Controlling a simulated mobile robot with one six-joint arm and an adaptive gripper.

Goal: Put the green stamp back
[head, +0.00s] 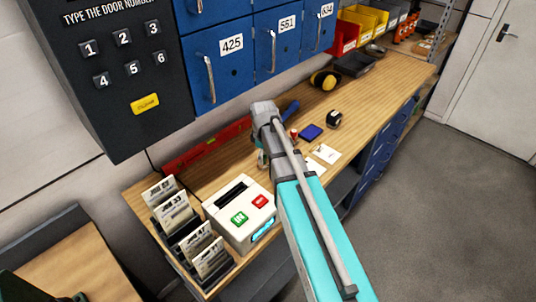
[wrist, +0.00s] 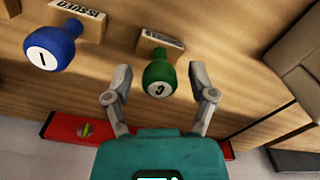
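The green stamp (wrist: 157,72) shows in the wrist view, its round green knob with a white numbered cap facing my camera and its wooden block (wrist: 156,46) behind. My gripper (wrist: 159,88) is open, with one finger on each side of the green knob and a visible gap on both sides. The blue stamp (wrist: 52,45), marked 1, is to the left in the wrist view, outside my fingers. In the head view my gripper (head: 262,156) is over the workbench, mostly hidden by my arm. I cannot make out the green stamp there.
A red spirit level (head: 208,145) lies along the back of the workbench (head: 400,80). A small red object (head: 293,133), a blue pad (head: 311,132), a tape measure (head: 334,119) and white cards (head: 326,153) lie to the right. A white box (head: 239,212) and card rack (head: 180,225) stand in front.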

